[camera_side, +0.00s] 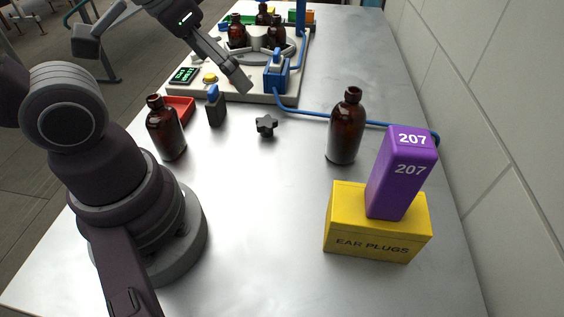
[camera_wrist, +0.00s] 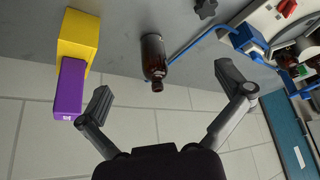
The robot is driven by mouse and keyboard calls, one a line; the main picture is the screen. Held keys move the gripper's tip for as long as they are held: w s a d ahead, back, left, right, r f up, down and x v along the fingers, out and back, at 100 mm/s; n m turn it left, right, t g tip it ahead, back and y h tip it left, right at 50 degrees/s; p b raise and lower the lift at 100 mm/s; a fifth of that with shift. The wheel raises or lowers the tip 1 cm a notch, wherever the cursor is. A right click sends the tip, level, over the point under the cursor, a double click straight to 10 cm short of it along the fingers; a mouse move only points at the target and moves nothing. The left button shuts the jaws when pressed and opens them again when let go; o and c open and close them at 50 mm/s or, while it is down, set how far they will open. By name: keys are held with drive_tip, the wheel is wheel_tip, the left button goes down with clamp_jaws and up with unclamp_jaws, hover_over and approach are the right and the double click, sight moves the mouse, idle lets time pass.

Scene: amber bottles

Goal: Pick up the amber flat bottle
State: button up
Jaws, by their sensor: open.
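Two loose amber bottles with dark necks stand upright on the grey table. One bottle (camera_side: 345,128) is right of centre in the side view, and the other bottle (camera_side: 166,130) is at the left, near my base. I cannot tell which is the flat one. In the wrist view one amber bottle (camera_wrist: 153,55) shows ahead of my gripper (camera_wrist: 162,91), between the lines of its spread fingers; it appears to be the right-hand one. In the side view my gripper (camera_side: 165,64) is at the upper left.
A purple box (camera_side: 401,178) marked 207 stands on a yellow ear-plugs box (camera_side: 345,220), close to the right-hand bottle. A blue hose (camera_side: 305,114) runs behind that bottle. A black knob (camera_side: 266,125) lies mid-table. A machine with several bottles stands behind; a wall is at right.

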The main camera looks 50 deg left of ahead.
drive_tip(key=n+g, duration=0.5)
drive_tip(key=n, duration=1.5)
hover_over(162, 120)
drive_tip(key=w+a, duration=0.2)
wheel_tip(162, 120, down, 4)
drive_tip(key=shift+s+d+f, duration=0.15)
drive_tip(key=shift+f, duration=0.1)
drive_tip(key=shift+s+a+f+n+g, duration=0.3)
drive_tip(key=shift+s+a+f, duration=0.05)
drive_tip(key=shift+f, duration=0.1)
drive_tip(key=f, duration=0.9)
drive_tip(key=shift+s+d+f, duration=0.1)
drive_tip(key=shift+s+f, duration=0.25)
drive_tip(key=shift+f, duration=0.05)
drive_tip(key=shift+c, duration=0.3)
drive_tip(key=c, duration=1.2)
